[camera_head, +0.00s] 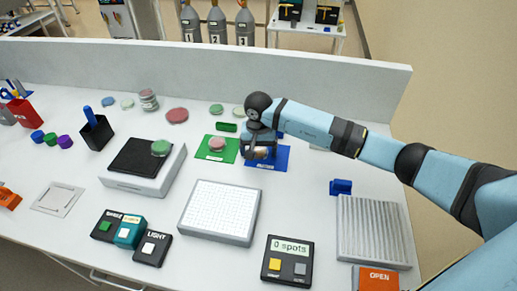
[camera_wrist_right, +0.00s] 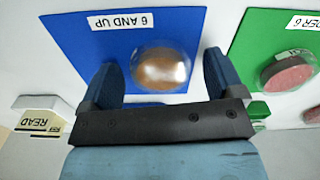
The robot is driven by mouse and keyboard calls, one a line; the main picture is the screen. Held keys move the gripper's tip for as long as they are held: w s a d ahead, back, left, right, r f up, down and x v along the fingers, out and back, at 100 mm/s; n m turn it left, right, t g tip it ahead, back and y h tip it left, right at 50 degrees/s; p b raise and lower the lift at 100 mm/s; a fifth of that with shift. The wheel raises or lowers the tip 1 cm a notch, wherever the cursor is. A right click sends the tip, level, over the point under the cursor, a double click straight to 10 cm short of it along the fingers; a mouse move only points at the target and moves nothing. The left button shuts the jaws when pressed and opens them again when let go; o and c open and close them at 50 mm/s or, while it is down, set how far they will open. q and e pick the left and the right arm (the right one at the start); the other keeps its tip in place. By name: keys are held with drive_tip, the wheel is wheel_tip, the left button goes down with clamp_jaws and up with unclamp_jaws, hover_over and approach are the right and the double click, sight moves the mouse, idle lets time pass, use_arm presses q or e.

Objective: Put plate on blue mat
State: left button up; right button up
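The blue mat (camera_head: 281,162) lies right of the green mat on the table. In the right wrist view the blue mat (camera_wrist_right: 75,45) carries the label "6 AND UP". A round clear plate with an orange-brown fill (camera_wrist_right: 163,68) shows over the blue mat. My right gripper (camera_wrist_right: 160,70) points down at the mat, its two blue fingers spread on either side of this plate, with narrow gaps visible. In the head view the right gripper (camera_head: 259,148) is over the mat's left part and partly hides the plate. My left gripper is not in view.
A green mat (camera_head: 205,154) with a reddish plate (camera_head: 217,144) lies close on the left. A white lit panel (camera_head: 220,210) and a "0 spots" counter (camera_head: 288,261) stand in front. More plates are at the back left, before the low wall (camera_head: 150,62).

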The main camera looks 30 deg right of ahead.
wheel_tip(320, 180, up, 12)
drive_tip(key=b, duration=0.1)
drive_tip(key=shift+r, duration=0.2)
idle(0.3)
idle(0.5)
